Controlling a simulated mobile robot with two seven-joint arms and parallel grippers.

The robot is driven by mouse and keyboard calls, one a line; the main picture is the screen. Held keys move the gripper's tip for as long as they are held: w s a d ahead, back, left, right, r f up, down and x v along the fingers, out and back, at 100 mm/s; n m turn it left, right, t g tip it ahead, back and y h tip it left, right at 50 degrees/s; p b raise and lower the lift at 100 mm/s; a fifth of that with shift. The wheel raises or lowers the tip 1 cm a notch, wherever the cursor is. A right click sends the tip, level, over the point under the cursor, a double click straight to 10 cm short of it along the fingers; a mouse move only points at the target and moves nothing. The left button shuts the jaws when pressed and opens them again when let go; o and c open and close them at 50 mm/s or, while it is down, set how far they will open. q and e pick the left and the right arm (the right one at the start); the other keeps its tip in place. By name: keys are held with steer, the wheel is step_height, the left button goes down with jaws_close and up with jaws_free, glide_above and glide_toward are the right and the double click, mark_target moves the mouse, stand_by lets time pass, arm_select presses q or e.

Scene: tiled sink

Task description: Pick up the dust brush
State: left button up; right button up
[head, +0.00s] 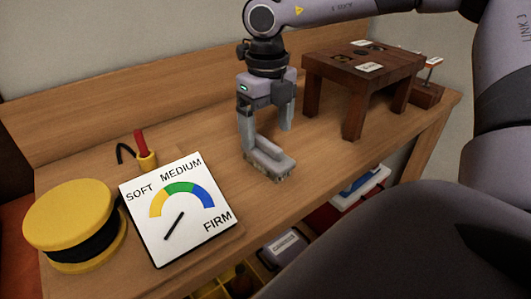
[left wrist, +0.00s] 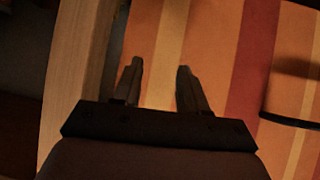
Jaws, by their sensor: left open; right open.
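The dust brush (head: 272,162) is a small light grey block with a handle and short bristles underneath. It rests on the wooden bench top in the middle of the head view. My right gripper (head: 267,139) points down over the brush, its two fingers apart. The left finger comes down beside the brush's far left end; the right finger is behind it. I cannot tell whether either finger touches it. My left gripper (left wrist: 160,67) shows only in the left wrist view, open and empty above an orange striped cloth (left wrist: 210,50).
A white dial board (head: 178,208) marked soft, medium and firm stands left of the brush, near a yellow spool (head: 72,222) and a red-handled tool (head: 143,148). A dark wooden stand (head: 352,75) is at right.

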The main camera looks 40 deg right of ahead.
mark_target(267, 141)
step_height(267, 141, down, 4)
steer(key=shift+f, duration=0.1)
steer(key=c, duration=1.2)
arm_select(q)
steer(key=shift+w, duration=0.15)
arm_select(e)
steer(key=shift+r, duration=0.75)
arm_select(q)
steer(key=shift+s+a+r+p, duration=0.1)
steer(key=shift+a+r+p, duration=0.15)
steer(key=shift+r+p, duration=0.45)
steer(key=shift+s+a+r+p, duration=0.1)
steer(key=shift+a+r+p, duration=0.15)
steer(key=shift+p, duration=0.7)
arm_select(e)
step_height(267, 141, up, 27)
steer(key=shift+f, duration=0.15)
